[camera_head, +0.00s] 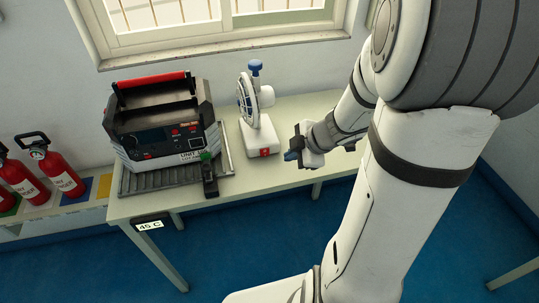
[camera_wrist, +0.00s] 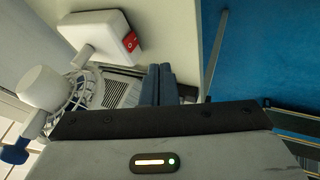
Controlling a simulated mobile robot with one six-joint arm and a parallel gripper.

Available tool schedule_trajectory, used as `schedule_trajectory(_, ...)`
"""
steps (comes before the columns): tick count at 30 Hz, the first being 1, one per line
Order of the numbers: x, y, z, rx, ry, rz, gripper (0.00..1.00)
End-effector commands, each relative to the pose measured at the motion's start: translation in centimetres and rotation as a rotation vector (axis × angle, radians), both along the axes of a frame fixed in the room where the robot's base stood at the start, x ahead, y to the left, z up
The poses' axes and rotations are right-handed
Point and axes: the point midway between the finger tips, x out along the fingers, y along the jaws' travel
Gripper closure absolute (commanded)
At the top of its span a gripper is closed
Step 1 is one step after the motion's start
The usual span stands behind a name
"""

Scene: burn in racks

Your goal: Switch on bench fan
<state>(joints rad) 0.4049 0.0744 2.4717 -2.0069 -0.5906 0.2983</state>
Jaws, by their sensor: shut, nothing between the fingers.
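The white bench fan (camera_head: 265,133) stands on the bench, with a blue knob (camera_head: 255,66) on top and a round caged head facing left. A red switch (camera_head: 265,152) is on the front of its base. In the wrist view the fan base (camera_wrist: 92,32) lies at the upper left, with the red switch (camera_wrist: 131,42) at its right edge. My gripper (camera_head: 288,156) is to the right of the fan base, apart from it. Its blue fingers (camera_wrist: 160,72) are together, with nothing between them. I cannot tell the switch's position.
The burn-in unit (camera_head: 160,140) with a red handle sits on a grey ribbed tray (camera_head: 150,183) left of the fan. A small black device with a green top (camera_head: 209,178) stands at its front. A "45 C" display (camera_head: 150,225) hangs at the bench edge. Fire extinguishers (camera_head: 62,175) stand far left.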

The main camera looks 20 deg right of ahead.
Motion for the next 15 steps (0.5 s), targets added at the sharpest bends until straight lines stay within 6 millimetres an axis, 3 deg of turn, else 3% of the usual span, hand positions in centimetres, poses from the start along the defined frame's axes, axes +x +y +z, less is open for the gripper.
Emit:
schedule_trajectory(5,0.4,0.3,-0.8,0.001,0.001,0.001,1.00)
schedule_trajectory(15,3.2,2.7,-6.6,0.000,0.002,0.005,1.00)
